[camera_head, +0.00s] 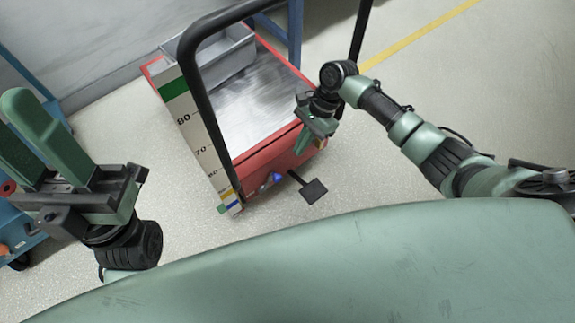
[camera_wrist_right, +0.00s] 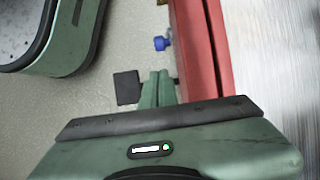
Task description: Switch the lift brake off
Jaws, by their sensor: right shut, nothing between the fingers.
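The red lift cart (camera_head: 252,160) has a metal top, a black push handle (camera_head: 203,110) and a height scale (camera_head: 196,130) on its near left corner. On its near red side is a small blue knob (camera_head: 271,180), which also shows in the right wrist view (camera_wrist_right: 161,43). A black pedal (camera_head: 314,190) sticks out low from the same side; it also shows in the wrist view (camera_wrist_right: 127,87). I cannot tell which control is the brake, or its setting. My right gripper (camera_head: 306,147) is shut and empty near the cart's edge, above the pedal. My left gripper (camera_head: 20,125) is far left, away from the cart.
A grey bin (camera_head: 225,58) stands on the cart's far end. A blue cart or frame (camera_head: 12,235) is at the left edge behind my left gripper. Blue posts stand behind the cart. The floor right of the cart is clear, with a yellow line (camera_head: 420,36).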

